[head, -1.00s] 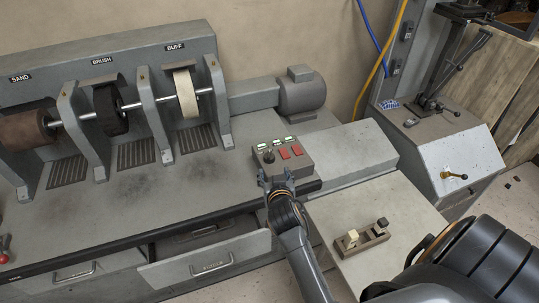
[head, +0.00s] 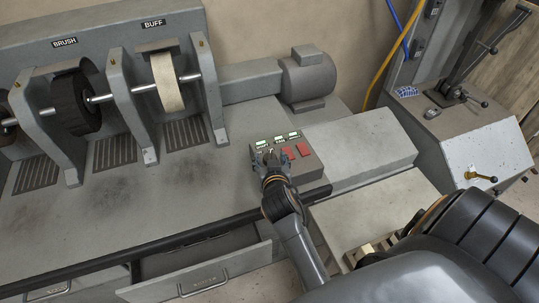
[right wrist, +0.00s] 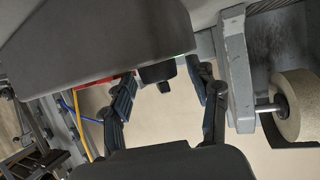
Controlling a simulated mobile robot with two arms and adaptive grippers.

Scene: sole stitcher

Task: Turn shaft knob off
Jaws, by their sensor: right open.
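The grey control box (head: 308,167) sits on the bench beside the motor, with green-lit labels and red switches (head: 303,150) on top. The dark shaft knob (right wrist: 157,74) shows in the right wrist view, projecting from the box between my fingers. In the head view the knob is mostly hidden by my gripper. My right gripper (head: 268,158) is open at the left part of the box. In the right wrist view its fingers (right wrist: 162,88) stand on either side of the knob, with visible gaps. My left gripper is not in view.
The buff wheel (head: 168,83) and brush wheel (head: 75,103) stand on the shaft at left. The motor (head: 307,78) is behind the box. An open drawer (head: 205,273) juts out below the bench. A small side table (head: 350,215) lies at right.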

